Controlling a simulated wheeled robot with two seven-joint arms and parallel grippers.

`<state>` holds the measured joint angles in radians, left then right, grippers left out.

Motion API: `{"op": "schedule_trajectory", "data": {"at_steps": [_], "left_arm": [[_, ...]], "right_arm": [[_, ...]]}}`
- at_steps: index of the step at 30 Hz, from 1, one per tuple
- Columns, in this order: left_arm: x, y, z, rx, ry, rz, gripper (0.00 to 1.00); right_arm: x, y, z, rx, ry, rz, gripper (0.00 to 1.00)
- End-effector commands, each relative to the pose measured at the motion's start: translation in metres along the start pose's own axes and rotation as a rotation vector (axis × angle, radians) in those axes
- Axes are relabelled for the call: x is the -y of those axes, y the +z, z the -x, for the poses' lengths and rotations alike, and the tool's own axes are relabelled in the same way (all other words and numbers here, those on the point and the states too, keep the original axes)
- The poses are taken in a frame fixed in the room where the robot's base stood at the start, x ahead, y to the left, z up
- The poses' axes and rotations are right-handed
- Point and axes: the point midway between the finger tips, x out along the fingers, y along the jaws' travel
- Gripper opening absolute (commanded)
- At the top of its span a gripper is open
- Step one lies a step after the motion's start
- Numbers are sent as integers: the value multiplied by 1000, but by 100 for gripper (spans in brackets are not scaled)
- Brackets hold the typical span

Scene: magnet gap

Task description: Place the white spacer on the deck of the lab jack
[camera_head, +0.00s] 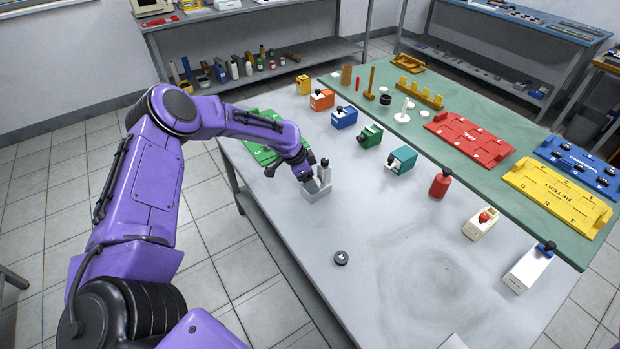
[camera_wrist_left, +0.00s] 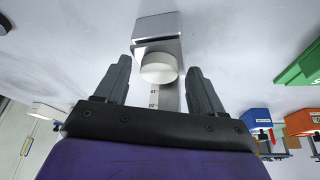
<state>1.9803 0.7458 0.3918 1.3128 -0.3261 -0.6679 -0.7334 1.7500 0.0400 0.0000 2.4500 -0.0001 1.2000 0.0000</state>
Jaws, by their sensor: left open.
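The lab jack (camera_head: 315,194) is a small light-grey metal block with an upright post, near the left edge of the grey table. It also shows in the left wrist view (camera_wrist_left: 157,24). The white spacer (camera_wrist_left: 158,68) is a short round disc in that view, against the jack's metal body, with a marked scale below it in the picture. My left gripper (camera_head: 308,180) is at the jack; in its wrist view the fingers (camera_wrist_left: 160,85) stand apart on either side of the spacer, with gaps visible. The spacer is not clearly visible in the head view. My right gripper is out of view.
A black knob-like disc (camera_head: 341,258) lies on the grey table (camera_head: 390,300). A green plate (camera_head: 262,150) is just behind my left wrist. The front table is mostly clear.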

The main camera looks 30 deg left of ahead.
Motion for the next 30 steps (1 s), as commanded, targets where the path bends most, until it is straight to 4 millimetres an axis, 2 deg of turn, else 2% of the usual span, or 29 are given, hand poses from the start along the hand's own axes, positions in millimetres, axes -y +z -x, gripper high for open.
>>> {"op": "schedule_trajectory", "data": {"at_steps": [3,5,15,18,22,30], "left_arm": [[0,-2,7,1,1,0,69],[1,-2,13,-2,-2,0,69],[0,-2,95,-4,-2,0,69],[0,-2,112,-3,-1,0,69],[0,-1,122,0,1,-1,69],[0,-1,124,1,1,0,69]], "right_arm": [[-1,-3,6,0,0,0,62],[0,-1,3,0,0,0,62],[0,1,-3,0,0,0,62],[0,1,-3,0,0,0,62],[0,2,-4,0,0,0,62],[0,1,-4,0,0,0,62]]}}
